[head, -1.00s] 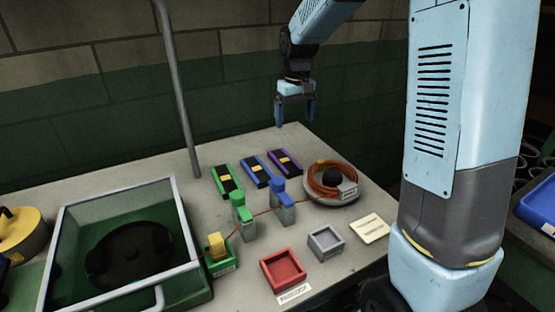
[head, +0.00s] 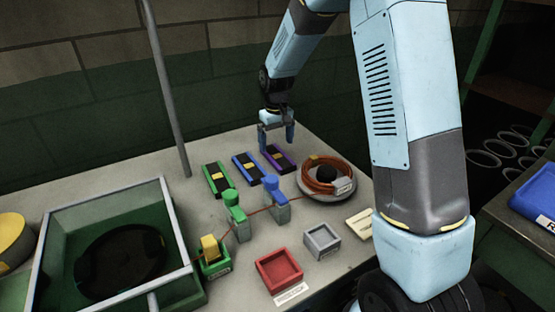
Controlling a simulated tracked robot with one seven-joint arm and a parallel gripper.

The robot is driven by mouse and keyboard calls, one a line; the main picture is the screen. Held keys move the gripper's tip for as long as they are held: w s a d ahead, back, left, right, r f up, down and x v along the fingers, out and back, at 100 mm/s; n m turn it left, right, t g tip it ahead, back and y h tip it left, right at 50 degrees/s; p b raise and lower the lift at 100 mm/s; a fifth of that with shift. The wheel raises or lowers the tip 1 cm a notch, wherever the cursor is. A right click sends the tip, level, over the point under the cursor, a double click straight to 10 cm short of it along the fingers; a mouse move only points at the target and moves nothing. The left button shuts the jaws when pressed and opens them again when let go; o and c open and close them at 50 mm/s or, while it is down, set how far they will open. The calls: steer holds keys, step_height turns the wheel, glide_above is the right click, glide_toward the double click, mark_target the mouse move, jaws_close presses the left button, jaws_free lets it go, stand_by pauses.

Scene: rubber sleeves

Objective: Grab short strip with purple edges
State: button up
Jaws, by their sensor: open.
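The short black strip with purple edges (head: 280,158) lies flat on the table, the rightmost of three similar strips in the head view. It has a small yellow patch in its middle. My gripper (head: 277,150) is open and empty, pointing down over or just behind the purple-edged strip. Its fingers overlap the strip's far end in the picture. I cannot tell the exact height of the fingertips above it.
A blue-edged strip (head: 248,167) and a green-edged strip (head: 217,179) lie to the left. A coil of orange cable (head: 322,176) sits right of the strips. Green (head: 235,206) and blue (head: 275,192) clamps stand in front. A red tray (head: 279,268) and grey tray (head: 322,241) lie nearer.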

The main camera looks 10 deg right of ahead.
mark_target(277, 156)
steer(key=shift+d+f, duration=0.15)
steer(key=shift+f, duration=2.55)
steer(key=shift+c, duration=0.2)
steer(key=c, duration=1.1)
